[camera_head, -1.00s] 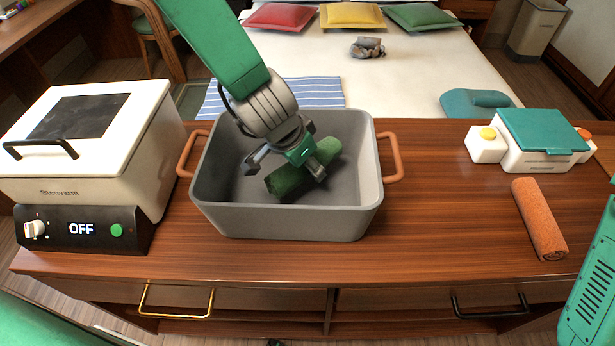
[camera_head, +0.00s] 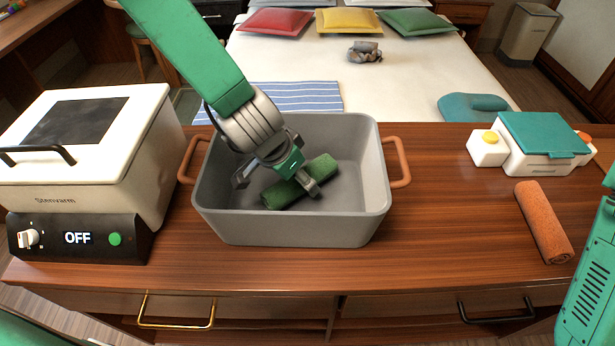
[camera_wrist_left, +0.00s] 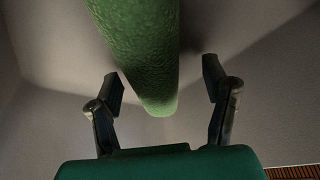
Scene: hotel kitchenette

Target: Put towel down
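A rolled green towel (camera_head: 320,170) lies inside the grey bin (camera_head: 290,229), slanting from lower left to upper right; it seems to rest on the bin floor. My left gripper (camera_head: 277,187) is inside the bin, over the towel, with its fingers spread to either side. In the left wrist view the towel (camera_wrist_left: 142,45) passes between the open fingers of my left gripper (camera_wrist_left: 165,88), with a gap on both sides. Part of the towel is hidden behind the gripper in the head view. My right arm shows at the right edge, but its gripper is out of view.
The bin stands on a wooden counter (camera_head: 430,240). A white cooker (camera_head: 95,180) reading OFF stands close to its left. An orange rolled towel (camera_head: 543,222) and a white box with a teal lid (camera_head: 540,140) are at the right. The counter between is clear.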

